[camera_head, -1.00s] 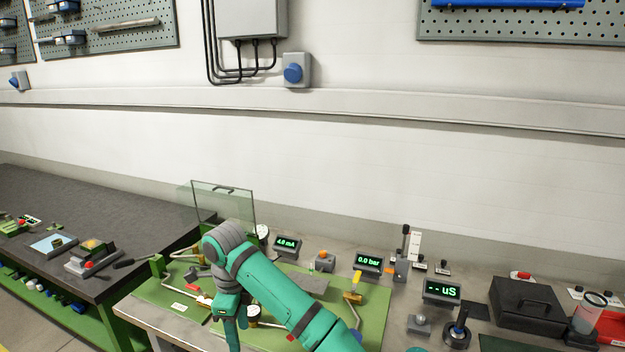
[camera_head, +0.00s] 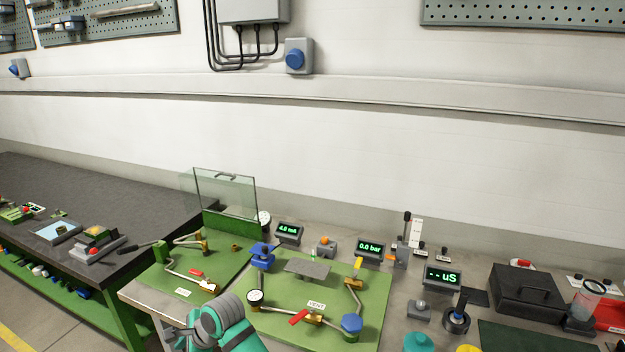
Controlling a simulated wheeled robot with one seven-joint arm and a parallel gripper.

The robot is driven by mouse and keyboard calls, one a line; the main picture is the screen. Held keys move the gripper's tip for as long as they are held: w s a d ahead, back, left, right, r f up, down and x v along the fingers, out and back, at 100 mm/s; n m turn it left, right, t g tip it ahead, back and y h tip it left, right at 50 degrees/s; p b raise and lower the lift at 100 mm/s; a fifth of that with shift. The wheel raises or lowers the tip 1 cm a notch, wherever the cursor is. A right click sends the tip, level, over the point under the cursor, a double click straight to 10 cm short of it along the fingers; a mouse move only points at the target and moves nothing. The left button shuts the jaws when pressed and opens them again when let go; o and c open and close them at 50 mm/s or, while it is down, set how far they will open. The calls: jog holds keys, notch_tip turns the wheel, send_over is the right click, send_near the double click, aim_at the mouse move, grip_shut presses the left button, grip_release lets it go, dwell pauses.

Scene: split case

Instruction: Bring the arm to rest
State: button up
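My green arm with a grey wrist joint shows at the bottom centre-left. My gripper (camera_head: 174,337) is at the lower frame edge, in front of the bench's front edge and clear of the fittings. Only grey parts of it show and its fingers are mostly cut off, so I cannot tell if it is open or shut. Nothing is visibly held in the part that shows.
Green boards carry pipework, a gauge (camera_head: 255,296), red-handled valves and blue knobs. A clear guard (camera_head: 226,193) stands upright behind. Displays (camera_head: 371,249), a black case (camera_head: 528,295) and a beaker (camera_head: 583,312) are to the right. A dark bench (camera_head: 100,190) is left.

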jog(key=s+a+f+n+t+y, duration=0.1)
jog(key=s+a+f+t+y, duration=0.25)
jog(key=s+f+t, duration=0.2)
jog(key=s+d+f+n+t+h, duration=0.1)
jog(key=s+d+f+t+h, duration=0.2)
jog(key=s+d, duration=0.4)
jog(key=s+d+f+n+t+h, duration=0.1)
jog(key=s+d+f+t+h, duration=0.2)
jog(key=s+d, duration=0.5)
jog(key=s+d+r+n+t+h, duration=0.1)
jog(key=s+d+r+n, duration=0.3)
jog(key=s+d, duration=0.6)
jog(key=s+d+r+n+t+h, duration=0.1)
jog(key=s+d+r+n+h, duration=0.2)
jog(key=s+d+n, duration=0.3)
jog(key=s+d+r, duration=0.1)
jog(key=s+d, duration=0.3)
jog(key=d, duration=0.1)
jog(key=shift+s+d+n+h, duration=0.3)
jog(key=shift+d+h, duration=0.05)
jog(key=shift+t, duration=0.25)
